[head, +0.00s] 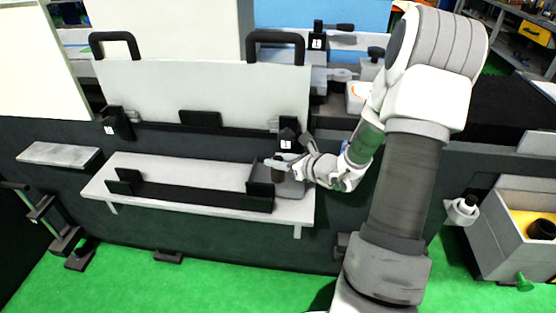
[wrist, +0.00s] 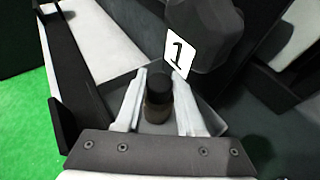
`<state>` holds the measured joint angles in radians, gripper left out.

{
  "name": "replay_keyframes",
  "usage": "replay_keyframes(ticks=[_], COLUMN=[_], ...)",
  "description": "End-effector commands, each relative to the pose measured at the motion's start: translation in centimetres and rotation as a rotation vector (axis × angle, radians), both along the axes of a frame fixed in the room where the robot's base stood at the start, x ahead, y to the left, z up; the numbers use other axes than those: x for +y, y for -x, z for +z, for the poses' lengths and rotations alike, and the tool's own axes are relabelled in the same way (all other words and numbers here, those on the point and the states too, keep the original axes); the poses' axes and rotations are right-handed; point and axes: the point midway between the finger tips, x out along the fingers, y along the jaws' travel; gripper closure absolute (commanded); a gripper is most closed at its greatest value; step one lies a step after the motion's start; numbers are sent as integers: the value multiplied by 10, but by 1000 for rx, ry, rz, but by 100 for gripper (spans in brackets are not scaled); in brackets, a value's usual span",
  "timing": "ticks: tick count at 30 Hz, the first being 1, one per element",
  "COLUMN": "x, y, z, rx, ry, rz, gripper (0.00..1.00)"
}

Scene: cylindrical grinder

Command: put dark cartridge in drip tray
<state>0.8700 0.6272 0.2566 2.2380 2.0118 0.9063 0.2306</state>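The dark cartridge (wrist: 158,100), a small cylinder with a black top and a brown lower body, stands upright between my fingers in the wrist view. In the head view its brown body (head: 278,175) shows below my fingertips. It is within the grey drip tray (head: 291,188), at the right end of a white shelf; the tray also shows around the fingers in the wrist view (wrist: 212,118). My gripper (wrist: 159,72) has a finger on each side of the cartridge, with narrow gaps visible, so it looks open. In the head view my gripper (head: 276,163) reaches in from the right. Contact under the cartridge is hidden.
A black block labelled 1 (wrist: 205,35) stands close behind the tray. A black rail (head: 195,193) runs along the white shelf (head: 120,162) left of the tray. A grey box (head: 490,235) with a yellow interior and a dark round part (head: 541,230) is at far right.

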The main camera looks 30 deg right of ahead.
Motion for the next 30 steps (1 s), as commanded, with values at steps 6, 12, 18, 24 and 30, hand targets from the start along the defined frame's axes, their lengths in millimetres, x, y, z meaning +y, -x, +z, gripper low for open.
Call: replay_keyframes(ticks=[6, 12, 18, 24, 30], x=[0, 0, -10, -24, -34], y=[0, 0, 25, 65, 93], z=[0, 4, 17, 35, 46], rx=[0, 0, 1, 1, 0], ry=[0, 0, 1, 1, 1], rz=[0, 0, -5, -5, -3], gripper=[52, 52, 52, 52, 52])
